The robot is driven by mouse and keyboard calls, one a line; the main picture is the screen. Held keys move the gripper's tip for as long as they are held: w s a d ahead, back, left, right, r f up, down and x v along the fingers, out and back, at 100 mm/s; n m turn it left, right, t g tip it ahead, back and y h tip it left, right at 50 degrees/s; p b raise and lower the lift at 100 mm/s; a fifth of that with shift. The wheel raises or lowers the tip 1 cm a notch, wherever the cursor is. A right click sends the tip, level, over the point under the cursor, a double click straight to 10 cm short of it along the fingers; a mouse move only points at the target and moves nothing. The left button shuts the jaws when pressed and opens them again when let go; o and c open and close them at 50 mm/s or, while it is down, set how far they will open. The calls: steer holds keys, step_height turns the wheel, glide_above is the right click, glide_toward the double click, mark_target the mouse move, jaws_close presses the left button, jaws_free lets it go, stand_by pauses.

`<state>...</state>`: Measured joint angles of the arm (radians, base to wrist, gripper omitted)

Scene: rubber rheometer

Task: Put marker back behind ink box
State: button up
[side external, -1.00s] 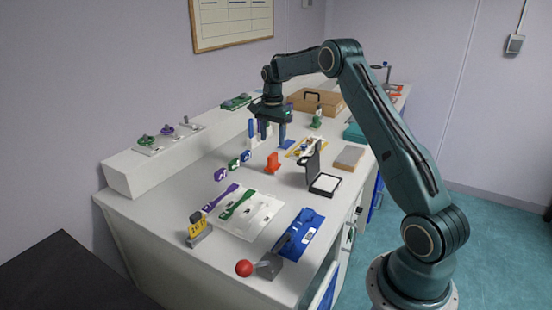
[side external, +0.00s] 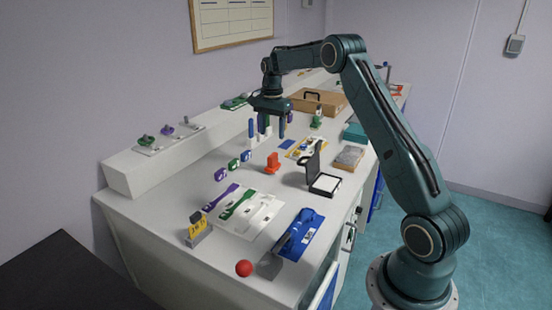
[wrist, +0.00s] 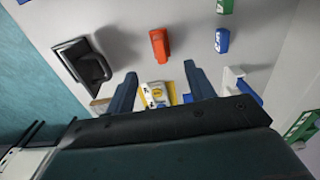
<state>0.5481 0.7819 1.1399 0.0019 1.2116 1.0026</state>
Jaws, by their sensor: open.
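A blue upright stick that may be the marker (side external: 251,129) stands on the bench left of my gripper. In the wrist view, a blue piece with a white holder (wrist: 236,82) lies right of my fingers. An open black case with a white pad (side external: 323,184), perhaps the ink box, stands right of the bench middle with its lid up; its dark shape (wrist: 82,58) is at the wrist view's left. My gripper (side external: 273,133) is open and empty above the bench, fingers pointing down. Its two fingers (wrist: 160,75) are spread wide in the wrist view. I cannot identify marker and ink box for sure.
An orange-red block (side external: 272,163) stands near the middle. A yellow and white packet (side external: 306,147) lies behind it. Purple, green and blue pieces (side external: 233,165) stand in a row at left. A brown case (side external: 318,101) is behind my gripper. Bare bench surrounds the orange block.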

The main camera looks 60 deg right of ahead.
steer(key=s+a+r+n+t, duration=0.1)
steer(key=s+a+r+n, duration=0.4)
steer(key=a+r, duration=0.4)
steer(key=s+a+r+n+t, duration=0.2)
steer(key=s+a+r+n, duration=0.2)
steer(key=s+a+r, duration=0.5)
steer(key=s+a+f+n+t, duration=0.1)
steer(key=s+a+n, duration=0.3)
steer(key=s, duration=0.5)
steer(key=s+a+f+n+t, duration=0.1)
steer(key=s+a+f+n, duration=0.3)
steer(key=s+a, duration=0.4)
steer(key=shift+s+a+f+n+t, duration=0.3)
steer(key=shift+s+n, duration=0.1)
steer(key=shift+s, duration=0.15)
